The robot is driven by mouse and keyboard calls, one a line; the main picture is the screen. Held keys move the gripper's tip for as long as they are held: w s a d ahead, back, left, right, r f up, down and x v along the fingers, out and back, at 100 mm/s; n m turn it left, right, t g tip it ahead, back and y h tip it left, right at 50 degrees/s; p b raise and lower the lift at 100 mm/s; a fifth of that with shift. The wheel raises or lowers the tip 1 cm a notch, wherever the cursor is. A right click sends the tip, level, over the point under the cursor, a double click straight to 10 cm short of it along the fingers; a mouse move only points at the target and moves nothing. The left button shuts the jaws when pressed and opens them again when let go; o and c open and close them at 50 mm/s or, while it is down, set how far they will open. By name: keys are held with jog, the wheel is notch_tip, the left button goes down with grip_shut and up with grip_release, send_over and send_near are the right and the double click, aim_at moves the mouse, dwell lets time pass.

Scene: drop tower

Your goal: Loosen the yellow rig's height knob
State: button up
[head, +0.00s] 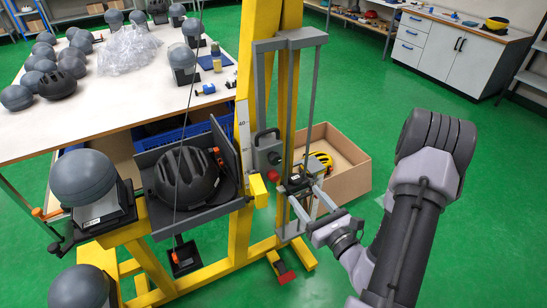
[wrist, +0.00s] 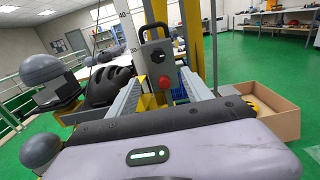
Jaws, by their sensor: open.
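The yellow rig (head: 243,215) stands in the middle of the head view, with a numbered scale on its upright. A grey control box (head: 267,152) with a round red knob or button (head: 273,176) is fixed to it; the box (wrist: 155,58) and red part (wrist: 165,83) also show in the wrist view. I cannot tell whether this is the height knob. A small black part (head: 295,183) sits near the fingertips. My gripper (head: 303,195) is open in front of the rig, its fingers apart and pointing at it; they also show in the wrist view (wrist: 161,76).
A black helmet (head: 187,178) sits on the rig's black carriage, beside a grey headform (head: 85,178). A cardboard box (head: 350,181) with a yellow helmet stands behind my gripper. A white table (head: 120,115) with headforms is at the left. Green floor is free at the right.

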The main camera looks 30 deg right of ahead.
aim_at(277, 162)
jog(key=w, duration=1)
jog(key=w+a, duration=0.1)
jog(key=w, duration=0.4)
jog(key=shift+w+p, duration=0.2)
jog(key=shift+p, duration=0.1)
grip_shut()
